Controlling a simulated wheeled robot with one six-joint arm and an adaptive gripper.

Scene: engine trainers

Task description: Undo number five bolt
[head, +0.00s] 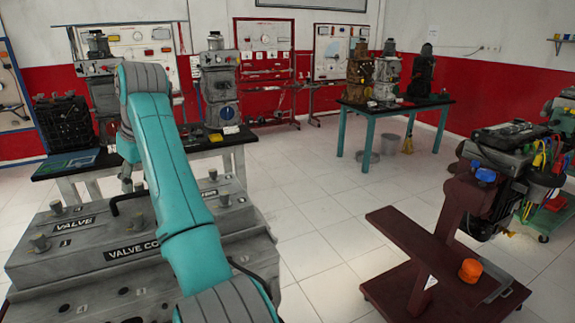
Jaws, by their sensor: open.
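A grey valve cover (85,263) with black "VALVE" labels fills the lower left of the head view. Grey bolts stand up from it: one at its back left (55,207), one at its front left (39,242), and two on the right, a rear one (212,174) and a nearer one (223,198). The numbers beside them are too small to read surely, so I cannot tell which is number five. My teal arm crosses the cover and hides its middle. My gripper (126,178) shows small and partly hidden behind the arm, over the cover's back part. It is open.
A black-topped table (205,146) with engine models stands just behind the cover. Another table (390,106) is at the back. A dark red engine stand (415,245) with an orange cap (470,271) is at right. Tiled floor (325,205) between is clear.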

